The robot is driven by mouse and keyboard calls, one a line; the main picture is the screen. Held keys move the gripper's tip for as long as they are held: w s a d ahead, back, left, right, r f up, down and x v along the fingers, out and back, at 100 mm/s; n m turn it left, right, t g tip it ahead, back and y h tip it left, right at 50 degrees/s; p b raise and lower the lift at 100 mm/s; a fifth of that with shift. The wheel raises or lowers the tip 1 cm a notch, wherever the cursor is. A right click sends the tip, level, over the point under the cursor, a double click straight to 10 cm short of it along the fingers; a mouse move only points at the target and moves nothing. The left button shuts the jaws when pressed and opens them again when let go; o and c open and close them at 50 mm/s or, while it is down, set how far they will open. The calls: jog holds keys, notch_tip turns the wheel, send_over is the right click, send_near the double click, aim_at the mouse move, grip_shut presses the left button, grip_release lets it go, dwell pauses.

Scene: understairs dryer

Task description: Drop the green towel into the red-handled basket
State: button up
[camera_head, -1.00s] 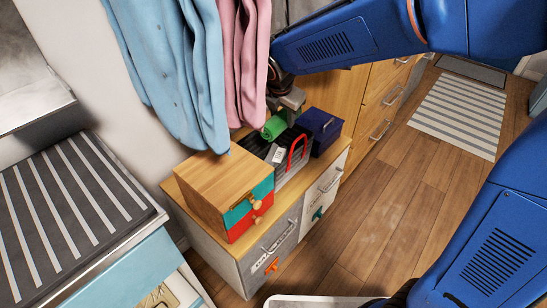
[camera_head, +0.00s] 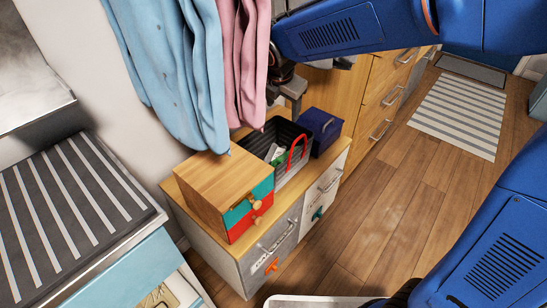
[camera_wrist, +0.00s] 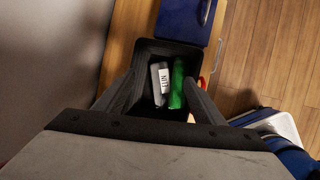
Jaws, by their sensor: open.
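The green towel (camera_wrist: 178,84) is a rolled shape lying inside the dark basket (camera_wrist: 189,48), beside a grey item with a white label (camera_wrist: 161,84). In the head view, the basket (camera_head: 256,141) stands on the low cabinet, and its red handle (camera_head: 298,150) is at the right side. Only a small bit of green (camera_head: 281,157) shows inside it there. My gripper (camera_head: 296,100) is above the basket's back edge, open and apart from the towel. In the wrist view, my gripper's two fingers (camera_wrist: 165,92) spread either side of the basket's contents.
A wooden box with teal and red drawers (camera_head: 222,178) stands left of the basket. A dark blue box (camera_head: 322,128) stands right of it. Blue (camera_head: 175,65) and pink cloths (camera_head: 246,60) hang close to my gripper.

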notch_tip(320, 180, up, 7)
jog(key=shift+f, duration=0.15)
dwell(0.4)
jog(key=s+d+m, duration=0.6)
jog(key=d+m, duration=0.1)
jog(key=d, duration=0.3)
jog(key=s+d+m, duration=0.7)
jog(key=d, duration=0.3)
jog(key=s+d+f+m, duration=0.4)
jog(key=s+m, duration=0.3)
jog(key=s, duration=0.1)
jog(key=s+d+f+m, duration=0.3)
jog(key=s+d+m, duration=0.2)
jog(key=s+m, duration=0.3)
jog(key=shift+s+d+f+y, duration=0.3)
jog(key=shift+s+f, duration=0.05)
jog(key=shift+f, duration=0.05)
